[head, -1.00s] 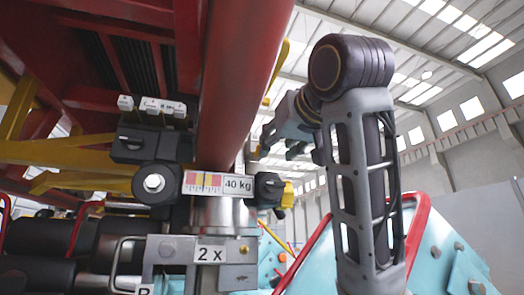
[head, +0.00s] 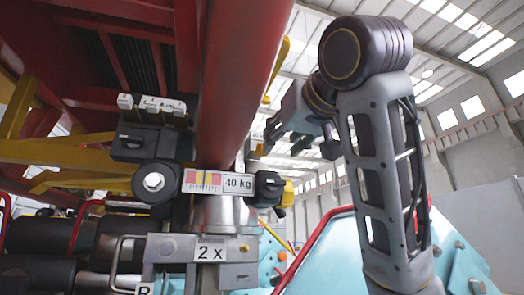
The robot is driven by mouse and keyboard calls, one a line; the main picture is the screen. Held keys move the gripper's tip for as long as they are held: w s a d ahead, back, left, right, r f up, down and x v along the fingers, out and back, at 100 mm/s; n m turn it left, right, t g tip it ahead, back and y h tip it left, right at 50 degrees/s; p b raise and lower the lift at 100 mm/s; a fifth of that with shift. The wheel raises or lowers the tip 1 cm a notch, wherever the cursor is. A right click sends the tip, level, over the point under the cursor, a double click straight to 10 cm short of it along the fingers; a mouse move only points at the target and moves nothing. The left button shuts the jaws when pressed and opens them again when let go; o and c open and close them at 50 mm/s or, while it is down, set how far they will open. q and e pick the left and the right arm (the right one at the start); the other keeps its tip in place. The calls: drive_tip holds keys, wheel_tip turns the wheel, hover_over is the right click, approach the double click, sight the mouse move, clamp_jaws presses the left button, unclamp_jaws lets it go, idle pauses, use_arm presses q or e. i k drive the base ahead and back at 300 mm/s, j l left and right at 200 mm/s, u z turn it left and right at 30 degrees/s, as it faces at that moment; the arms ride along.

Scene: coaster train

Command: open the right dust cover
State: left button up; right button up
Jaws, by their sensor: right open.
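A black fitting with a yellow part (head: 270,189) sits on the right side of the steel column, just right of the "40 kg" label. It may be the right dust cover; I cannot tell from this view whether it is open or shut. My right gripper (head: 279,141) is above this fitting and slightly to its right, apart from it in the picture. Its jaws are open, with nothing seen between them. My left gripper is out of view.
A thick red beam (head: 235,90) runs up beside my right gripper. Turquoise train parts with red rails (head: 335,250) lie low at the right.

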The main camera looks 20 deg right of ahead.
sight(259, 151)
drive_tip(key=k+l, duration=0.1)
drive_tip(key=k, duration=1.4)
